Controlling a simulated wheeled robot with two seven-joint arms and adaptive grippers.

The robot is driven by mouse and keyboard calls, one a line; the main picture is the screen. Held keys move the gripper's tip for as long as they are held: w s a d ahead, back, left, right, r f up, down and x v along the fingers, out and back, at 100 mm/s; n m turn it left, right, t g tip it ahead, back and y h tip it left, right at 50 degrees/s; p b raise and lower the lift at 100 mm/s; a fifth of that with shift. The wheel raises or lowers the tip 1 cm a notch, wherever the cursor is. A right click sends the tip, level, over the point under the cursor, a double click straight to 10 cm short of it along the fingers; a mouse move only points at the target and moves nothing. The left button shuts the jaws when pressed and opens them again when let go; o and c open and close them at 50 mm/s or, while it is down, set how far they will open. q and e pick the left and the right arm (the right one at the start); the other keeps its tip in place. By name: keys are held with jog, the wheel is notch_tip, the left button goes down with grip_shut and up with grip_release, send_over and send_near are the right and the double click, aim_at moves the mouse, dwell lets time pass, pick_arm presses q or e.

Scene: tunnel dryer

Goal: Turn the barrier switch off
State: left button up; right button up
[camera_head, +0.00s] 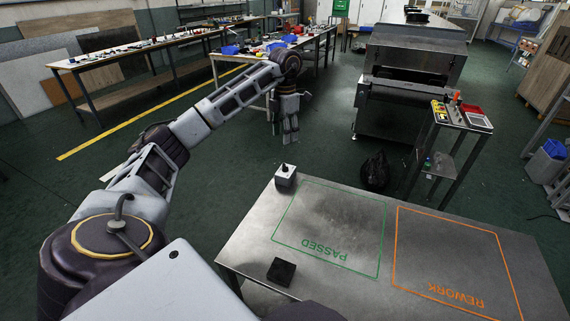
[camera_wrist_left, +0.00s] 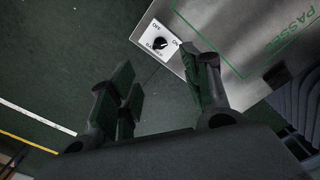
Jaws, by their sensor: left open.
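The barrier switch (camera_head: 285,176) is a small box with a pale top and a dark knob. It stands at the far left corner of the metal table. In the left wrist view, the switch (camera_wrist_left: 151,31) shows the marks OFF and ON and a black knob, whose pointer seems turned towards ON. My left gripper (camera_head: 289,137) hangs pointing down, beyond the table's far edge and apart from the switch. In the left wrist view, its fingers (camera_wrist_left: 160,78) are spread with nothing between them, and the switch lies past their tips. My right gripper is not in view.
The metal table (camera_head: 393,202) has a green PASSED outline and an orange REWORK outline, both empty. A black block (camera_head: 281,271) sits near its left edge. A dark bag (camera_head: 375,172) and a small stand (camera_head: 462,117) are beyond it. Open floor lies left of the table.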

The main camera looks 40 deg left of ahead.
aim_at(285, 165)
pick_arm(q)
notch_tip(285, 165, down, 12)
jog(key=shift+f+b, duration=0.1)
jog(key=shift+b, duration=0.8)
jog(key=shift+f, duration=0.55)
jog(key=shift+c, duration=0.6)
jog(key=c, duration=0.9)
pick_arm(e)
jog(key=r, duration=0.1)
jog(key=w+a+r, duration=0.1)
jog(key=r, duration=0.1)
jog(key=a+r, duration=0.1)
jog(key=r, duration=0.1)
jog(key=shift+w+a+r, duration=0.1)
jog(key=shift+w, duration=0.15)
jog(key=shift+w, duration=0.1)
